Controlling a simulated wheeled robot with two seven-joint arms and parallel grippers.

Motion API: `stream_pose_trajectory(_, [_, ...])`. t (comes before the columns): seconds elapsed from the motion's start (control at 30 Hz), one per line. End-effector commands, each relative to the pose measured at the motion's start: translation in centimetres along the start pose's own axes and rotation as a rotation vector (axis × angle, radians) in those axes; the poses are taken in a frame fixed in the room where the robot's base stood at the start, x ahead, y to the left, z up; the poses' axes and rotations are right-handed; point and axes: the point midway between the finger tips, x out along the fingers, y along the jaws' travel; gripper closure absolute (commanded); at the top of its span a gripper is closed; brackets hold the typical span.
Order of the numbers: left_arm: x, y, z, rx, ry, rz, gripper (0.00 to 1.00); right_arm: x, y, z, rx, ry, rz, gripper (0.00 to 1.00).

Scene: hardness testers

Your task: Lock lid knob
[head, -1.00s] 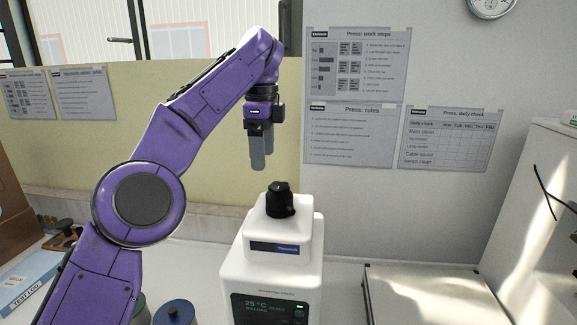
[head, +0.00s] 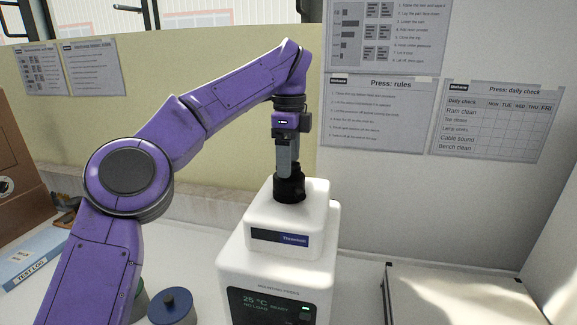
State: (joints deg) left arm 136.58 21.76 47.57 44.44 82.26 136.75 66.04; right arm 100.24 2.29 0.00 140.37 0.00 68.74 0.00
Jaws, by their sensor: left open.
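The black lid knob (head: 289,187) sits on top of the white mounting press (head: 262,262), which has a blue label and a dark display reading 25 °C. My left gripper (head: 287,172) points straight down with its fingers right at the knob, overlapping its top in the head view. The fingers are open; the near finger hides part of the knob, and I cannot tell whether they touch it. My right gripper is not in view.
A blue round container (head: 173,306) stands left of the press, and a test log binder (head: 30,258) lies at the far left. A flat light-topped box (head: 455,292) is on the right. The wall with posters is behind.

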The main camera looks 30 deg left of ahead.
Motion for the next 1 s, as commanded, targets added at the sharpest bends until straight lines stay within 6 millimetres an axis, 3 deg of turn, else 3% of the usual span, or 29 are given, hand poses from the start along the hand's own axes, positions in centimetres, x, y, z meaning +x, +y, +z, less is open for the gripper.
stream_pose_trajectory(0.23, [0.13, -0.05, -0.05, 0.0, 0.0, 0.0, 0.2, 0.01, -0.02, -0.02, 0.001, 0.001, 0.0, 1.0])
stream_pose_trajectory(0.27, [0.12, -0.04, -0.07, 0.0, 0.0, 0.0, 0.26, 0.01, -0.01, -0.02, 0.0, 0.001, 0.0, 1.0])
stream_pose_trajectory(0.4, [0.11, -0.02, -0.15, 0.001, 0.001, 0.001, 0.72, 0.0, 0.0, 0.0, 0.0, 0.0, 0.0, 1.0])
stream_pose_trajectory(0.43, [0.11, -0.01, -0.15, 0.001, 0.001, 0.001, 0.76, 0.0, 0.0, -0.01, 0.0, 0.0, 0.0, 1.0])
stream_pose_trajectory(1.0, [0.16, 0.03, -0.25, 0.113, 0.0, 0.005, 0.76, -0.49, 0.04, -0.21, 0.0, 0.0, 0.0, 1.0])
